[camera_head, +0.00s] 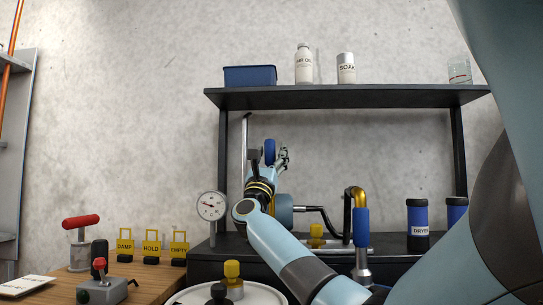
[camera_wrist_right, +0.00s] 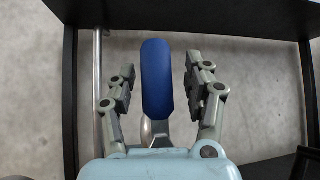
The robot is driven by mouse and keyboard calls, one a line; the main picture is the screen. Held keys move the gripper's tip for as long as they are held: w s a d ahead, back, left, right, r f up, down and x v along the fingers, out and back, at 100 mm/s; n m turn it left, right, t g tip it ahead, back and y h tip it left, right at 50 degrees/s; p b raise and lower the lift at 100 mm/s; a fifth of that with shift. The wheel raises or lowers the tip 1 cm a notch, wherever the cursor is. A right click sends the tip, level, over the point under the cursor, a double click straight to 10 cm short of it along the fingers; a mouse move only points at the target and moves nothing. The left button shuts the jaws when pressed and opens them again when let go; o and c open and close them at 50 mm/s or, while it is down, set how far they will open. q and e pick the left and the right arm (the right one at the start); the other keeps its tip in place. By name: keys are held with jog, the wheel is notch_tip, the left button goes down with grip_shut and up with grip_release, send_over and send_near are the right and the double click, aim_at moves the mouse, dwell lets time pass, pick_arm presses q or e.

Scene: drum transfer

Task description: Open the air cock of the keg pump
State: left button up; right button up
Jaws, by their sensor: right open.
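My right gripper (camera_head: 275,157) is raised in front of the wall, below the shelf, and its jaws are open. In the right wrist view a blue rounded grip (camera_wrist_right: 157,78) stands upright between the two fingers, with a gap visible on each side. A metal stem shows at its lower end. The same blue grip (camera_head: 269,151) shows at the gripper in the head view. I cannot tell for sure whether it is the air cock. A pale drum top (camera_head: 262,294) with a yellow cap (camera_head: 232,269) is at the bottom, partly hidden by my right arm. My left gripper is out of view.
A black shelf (camera_head: 345,97) holds a blue bin (camera_head: 250,76) and bottles above the gripper. A dial gauge (camera_head: 211,206) stands left of my arm. A blue-handled tool (camera_head: 361,228) and dark-blue canisters (camera_head: 418,220) stand right. Yellow tags (camera_head: 151,246) are on the left bench.

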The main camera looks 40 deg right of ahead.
aim_at(269, 160)
jog(key=v, duration=0.7)
jog(key=shift+s+a+f, duration=0.15)
jog(key=shift+f, duration=0.1)
dwell(0.3)
